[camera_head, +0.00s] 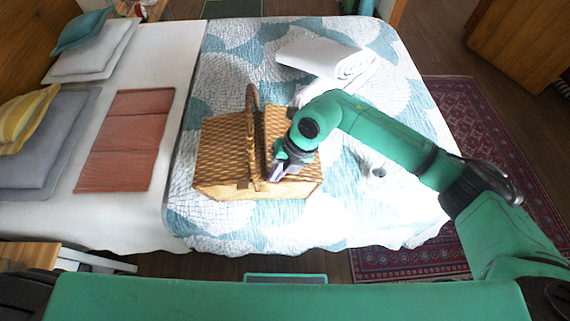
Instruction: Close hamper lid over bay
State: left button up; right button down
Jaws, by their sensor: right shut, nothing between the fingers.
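A wicker hamper (222,160) sits on the quilted bed, with a tall handle (251,135) arching over its middle. Its left lid lies flat over the left bay. On the right, a lid panel (280,122) shows behind my gripper, and my arm hides part of it, so I cannot tell how fully it lies down. My right gripper (277,172) is shut and empty at the hamper's right half, just right of the handle and close to the lid. I cannot tell if it touches. My left gripper is not in view.
A rolled white blanket (318,58) lies behind the hamper on the patterned bed (225,75). A small grey item (378,171) lies right of the hamper. A second bed on the left holds a folded red cloth (130,140) and several pillows. A rug (470,130) covers the floor at right.

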jog(key=shift+a+f+h, duration=0.35)
jog(key=shift+f+h, duration=0.05)
jog(key=shift+f, duration=0.1)
jog(key=shift+b+x, duration=0.7)
jog(key=shift+x, duration=0.1)
jog(key=shift+s+a+f, duration=0.1)
jog(key=shift+f, duration=0.05)
jog(key=shift+s+f, duration=0.1)
jog(key=shift+s, duration=0.05)
